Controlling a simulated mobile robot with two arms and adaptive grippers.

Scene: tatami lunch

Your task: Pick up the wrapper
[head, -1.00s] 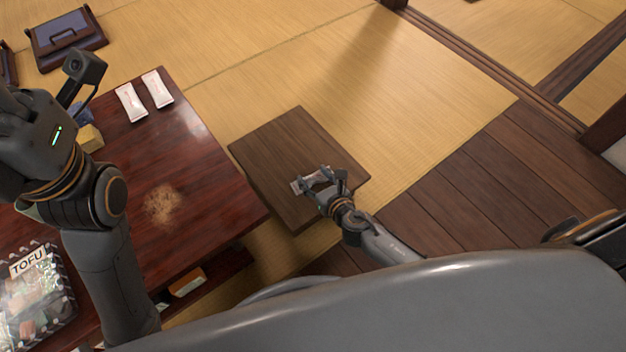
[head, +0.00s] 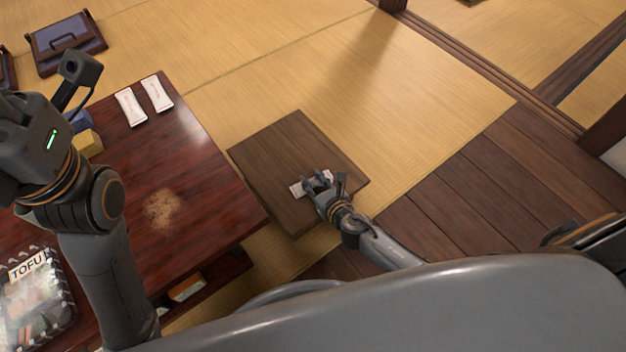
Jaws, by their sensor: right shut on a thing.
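The wrapper (head: 297,190) is a small pale flat piece at the low dark wooden board (head: 272,160) on the floor. My right gripper (head: 318,183) is shut on it at the right half of the board, and its fingers hide part of the wrapper. I cannot tell whether the wrapper touches the board. My left arm stands over the red-brown table at the left; its fingertips do not show clearly.
The table (head: 205,180) holds two white packets (head: 130,107), a brown crumb patch (head: 162,208) and a TOFU package (head: 35,300). A dark tray-like case (head: 66,42) lies on the tatami. Open tatami (head: 330,80) lies beyond the board.

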